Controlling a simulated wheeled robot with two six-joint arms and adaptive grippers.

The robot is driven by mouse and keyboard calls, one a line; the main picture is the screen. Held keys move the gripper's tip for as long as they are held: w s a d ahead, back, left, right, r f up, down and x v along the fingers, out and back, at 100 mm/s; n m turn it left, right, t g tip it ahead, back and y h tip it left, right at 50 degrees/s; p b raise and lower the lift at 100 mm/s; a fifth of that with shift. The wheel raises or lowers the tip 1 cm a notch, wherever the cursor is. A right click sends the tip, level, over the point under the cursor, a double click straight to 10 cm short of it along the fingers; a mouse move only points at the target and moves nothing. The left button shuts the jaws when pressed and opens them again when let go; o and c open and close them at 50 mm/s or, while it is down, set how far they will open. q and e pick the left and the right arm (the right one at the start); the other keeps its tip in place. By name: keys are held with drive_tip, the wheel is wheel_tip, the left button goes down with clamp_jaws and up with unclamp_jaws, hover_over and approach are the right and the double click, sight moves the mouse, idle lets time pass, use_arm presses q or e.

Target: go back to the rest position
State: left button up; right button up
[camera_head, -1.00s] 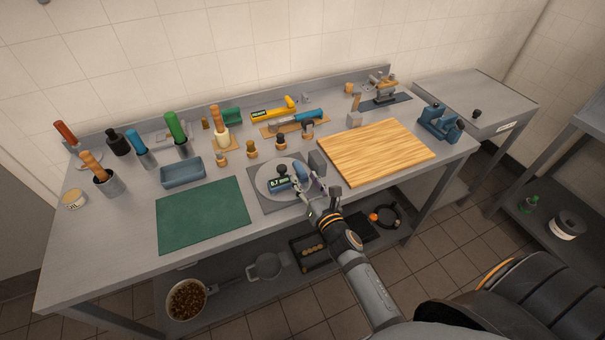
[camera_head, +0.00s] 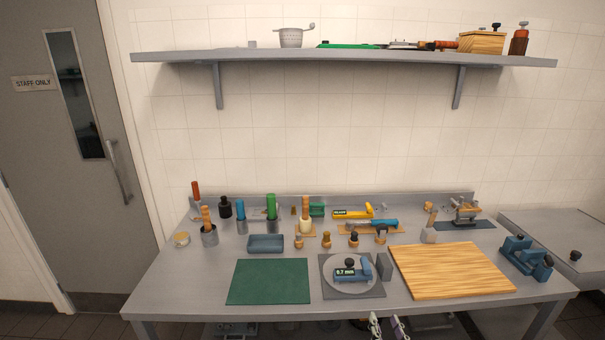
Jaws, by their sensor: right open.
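My right gripper (camera_head: 389,327) shows only by its fingertips at the bottom edge, in front of the table's front edge. Its two fingers are apart and nothing is seen between them. The rest of my right arm is out of view below. My left gripper is not in view. A blue gauge (camera_head: 349,273) with a small display lies on a round grey plate (camera_head: 358,290) on a dark grey mat (camera_head: 340,294). The gripper is apart from it.
The steel table (camera_head: 205,290) holds a green mat (camera_head: 269,281), a wooden board (camera_head: 455,270), a blue tray (camera_head: 265,243) and several handled tools at the back. A blue device (camera_head: 525,258) stands at the right. A wall shelf (camera_head: 345,58) hangs above. A door (camera_head: 80,150) is at left.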

drive_tip(key=s+d+f+m+g, duration=0.1)
drive_tip(key=s+f+m+g, duration=0.35)
drive_tip(key=f, duration=0.65)
drive_tip(key=s+d+f+m+g+h, duration=0.1)
drive_tip(key=s+d+f+m, duration=0.1)
drive_tip(key=s+f+m, duration=0.65)
drive_tip(key=s+d+f+m+g, duration=0.1)
drive_tip(key=f+m+g, duration=0.25)
drive_tip(key=f, duration=1.05)
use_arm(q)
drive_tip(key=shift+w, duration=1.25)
use_arm(e)
drive_tip(key=s+d+f+m+g, duration=0.1)
drive_tip(key=s+f+m+g, duration=0.1)
drive_tip(key=s+f+m, duration=0.3)
drive_tip(key=s+d+f+m+g, duration=0.1)
drive_tip(key=s+f+m+g, duration=0.2)
drive_tip(key=s, duration=1.1)
drive_tip(key=s+d+f+m+g, duration=0.1)
drive_tip(key=s+f+m+g, duration=0.1)
drive_tip(key=s+f+m, duration=0.5)
drive_tip(key=s+m, duration=0.1)
drive_tip(key=s, duration=0.2)
drive_tip(key=shift+g, duration=0.3)
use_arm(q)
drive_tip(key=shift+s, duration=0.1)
use_arm(e)
drive_tip(key=shift+w, duration=0.1)
